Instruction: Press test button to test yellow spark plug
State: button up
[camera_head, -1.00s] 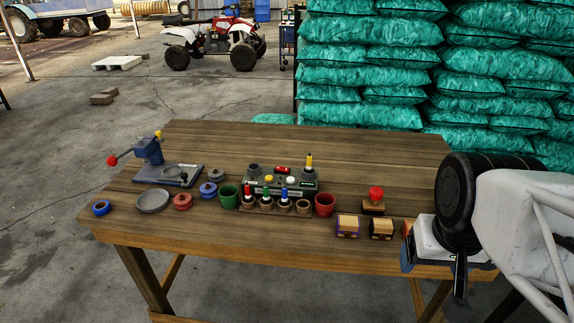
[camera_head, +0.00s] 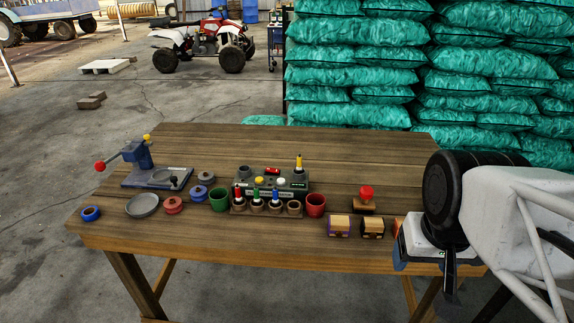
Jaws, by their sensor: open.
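The yellow spark plug (camera_head: 299,164) stands upright at the box's right end. A red part (camera_head: 272,171), a yellow knob (camera_head: 259,181) and a white knob (camera_head: 281,181) are on top of the box; I cannot read which is the test button. In front, a wooden holder (camera_head: 266,210) carries plugs with red, green and blue tops, and its right socket looks empty. My gripper (camera_head: 450,278) is at the right, over the table's front right corner, open and well away from the tester; its fingers are partly hidden.
A green cup (camera_head: 219,199) and a red cup (camera_head: 316,205) flank the holder. A red button on a wooden block (camera_head: 365,199) and small wooden boxes (camera_head: 340,226) stand between tester and gripper. A blue lever press (camera_head: 150,172) is at the left. The table's back is clear.

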grip_shut()
dwell(1.5)
